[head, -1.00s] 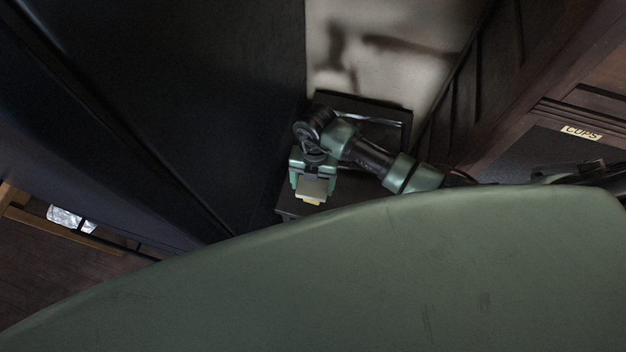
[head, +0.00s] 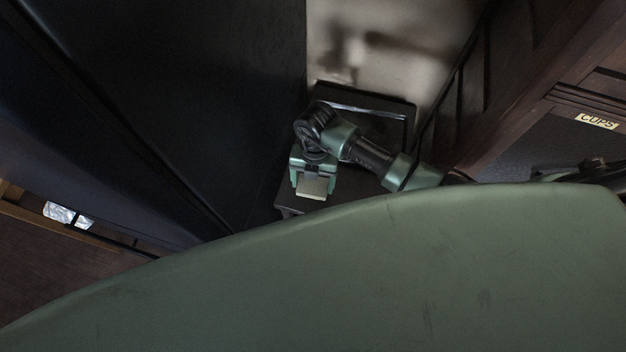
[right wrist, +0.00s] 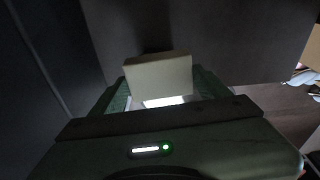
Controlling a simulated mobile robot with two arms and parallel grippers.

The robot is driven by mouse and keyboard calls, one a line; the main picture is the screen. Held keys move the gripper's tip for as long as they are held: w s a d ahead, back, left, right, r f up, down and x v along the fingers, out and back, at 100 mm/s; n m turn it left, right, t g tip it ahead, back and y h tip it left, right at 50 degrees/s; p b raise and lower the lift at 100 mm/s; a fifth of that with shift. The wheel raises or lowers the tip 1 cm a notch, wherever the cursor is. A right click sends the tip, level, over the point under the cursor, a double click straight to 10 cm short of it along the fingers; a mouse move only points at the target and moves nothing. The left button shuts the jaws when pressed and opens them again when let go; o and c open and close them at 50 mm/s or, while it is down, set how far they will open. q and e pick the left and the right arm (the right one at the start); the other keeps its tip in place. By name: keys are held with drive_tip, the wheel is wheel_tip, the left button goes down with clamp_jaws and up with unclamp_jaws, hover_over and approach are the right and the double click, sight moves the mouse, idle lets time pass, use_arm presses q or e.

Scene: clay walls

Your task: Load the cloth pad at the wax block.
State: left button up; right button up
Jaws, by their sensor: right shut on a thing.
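My right gripper (head: 313,178) is shut on a pale beige pad, which I take for the cloth pad (head: 313,187). The pad sticks out from the jaws toward the lower edge of the head view. In the right wrist view the pad (right wrist: 158,76) stands up between the green fingers, with a bright white patch below it. I cannot make out the wax block in either view now. My left gripper is not in view.
A low dark stand (head: 385,103) lies under and behind my right arm. A tall dark panel (head: 230,90) is close on the left. A wooden cabinet with a CUPS label (head: 597,121) is at right. My green body hides the foreground.

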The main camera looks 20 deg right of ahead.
drive_tip(key=shift+f+b, duration=0.4)
drive_tip(key=shift+f, duration=0.1)
idle(0.4)
drive_tip(key=shift+s, duration=0.1)
idle(1.0)
wheel_tip(320, 180, up, 7)
drive_tip(key=p, duration=0.7)
idle(0.4)
wheel_tip(320, 180, down, 3)
drive_tip(key=b, duration=0.3)
drive_tip(key=shift+f, duration=0.1)
